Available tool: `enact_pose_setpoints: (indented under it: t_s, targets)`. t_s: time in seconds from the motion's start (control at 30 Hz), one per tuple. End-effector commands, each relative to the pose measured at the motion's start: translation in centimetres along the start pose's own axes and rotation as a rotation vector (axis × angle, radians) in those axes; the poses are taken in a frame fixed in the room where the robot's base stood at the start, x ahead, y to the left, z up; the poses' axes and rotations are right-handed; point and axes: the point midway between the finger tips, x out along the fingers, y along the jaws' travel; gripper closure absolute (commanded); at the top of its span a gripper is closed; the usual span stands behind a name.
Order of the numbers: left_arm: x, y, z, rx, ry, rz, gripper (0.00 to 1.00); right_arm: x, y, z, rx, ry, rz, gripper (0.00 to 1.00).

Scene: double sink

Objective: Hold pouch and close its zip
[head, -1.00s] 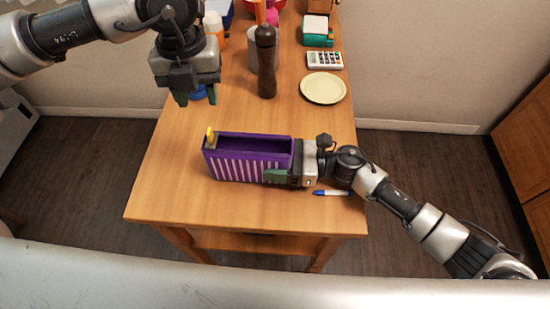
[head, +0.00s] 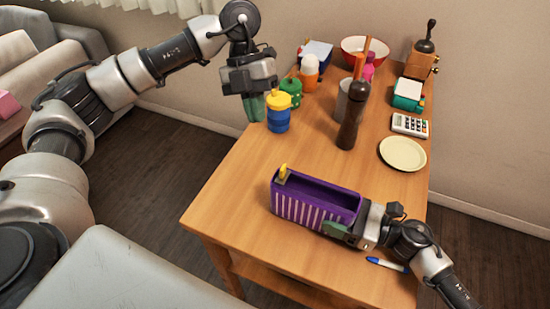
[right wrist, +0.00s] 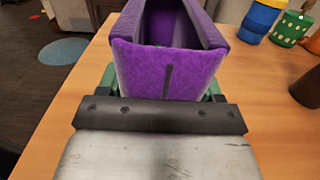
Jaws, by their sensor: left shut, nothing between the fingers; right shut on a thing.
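The purple pouch (head: 300,211) with white stripes stands upright on the wooden table, its long top open. A yellow zip pull (head: 283,171) sits at its far left end. My right gripper (head: 340,234) is shut on the pouch's right end. In the right wrist view the pouch (right wrist: 165,70) fills the space between the green fingers, and its open top faces up. My left gripper (head: 254,107) is shut and empty, fingers down, above the table's left edge and well behind the pouch. The zip pull is not clearly visible in the right wrist view.
A blue jar with a yellow lid (head: 278,113) is close to my left gripper. A dark pepper mill (head: 351,118) and a cream plate (head: 402,154) stand behind the pouch. A blue-and-white pen (head: 388,265) lies by my right arm. The table left of the pouch is clear.

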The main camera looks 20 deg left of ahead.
Motion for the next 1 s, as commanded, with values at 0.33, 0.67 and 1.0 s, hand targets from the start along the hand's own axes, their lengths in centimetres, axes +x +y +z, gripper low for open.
enact_pose_setpoints:
  t_s: [0.33,0.67,1.0]
  targets:
    - [-0.8,3.7,1.1,0.032,0.096,-0.154,1.00,0.0,0.0,-0.1,0.000,0.001,0.000,0.61]
    - [-0.4,3.5,1.0,0.031,0.095,-0.151,1.00,0.0,0.0,-0.1,0.001,0.001,0.000,0.61]
    - [5.4,2.7,0.4,0.031,0.098,-0.149,1.00,0.0,0.0,-0.1,0.000,0.001,0.000,0.61]
